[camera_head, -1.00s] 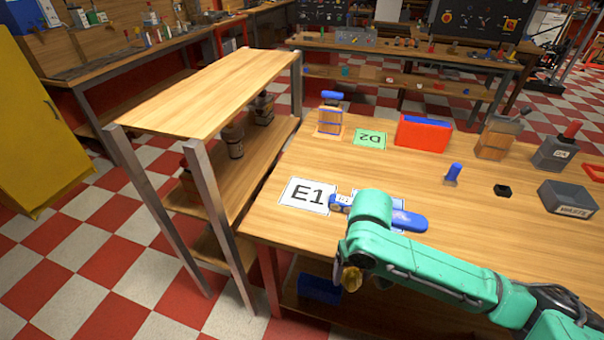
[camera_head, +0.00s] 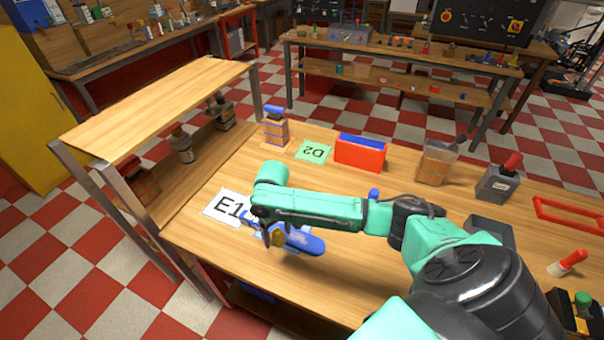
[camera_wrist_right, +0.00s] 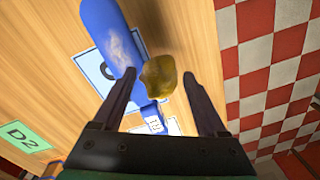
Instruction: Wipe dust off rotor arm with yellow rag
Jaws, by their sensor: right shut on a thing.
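The blue rotor arm (camera_head: 306,243) lies on the wooden table beside the E1 label. In the right wrist view it (camera_wrist_right: 105,25) runs from the top left down behind a finger, with a pale dusty patch on its face. The yellow rag (camera_wrist_right: 158,77) is crumpled between the fingers of my right gripper (camera_wrist_right: 161,74), which is shut on it. In the head view the rag (camera_head: 278,238) shows below my right gripper (camera_head: 270,230), close to the rotor arm. I cannot tell whether they touch. My left gripper is not in view.
The E1 label (camera_head: 226,206) and the green D2 label (camera_head: 313,151) lie on the table. A red bin (camera_head: 360,154) and a dark tool holder (camera_head: 497,184) stand at the back. A wooden shelf (camera_head: 160,98) adjoins the left side.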

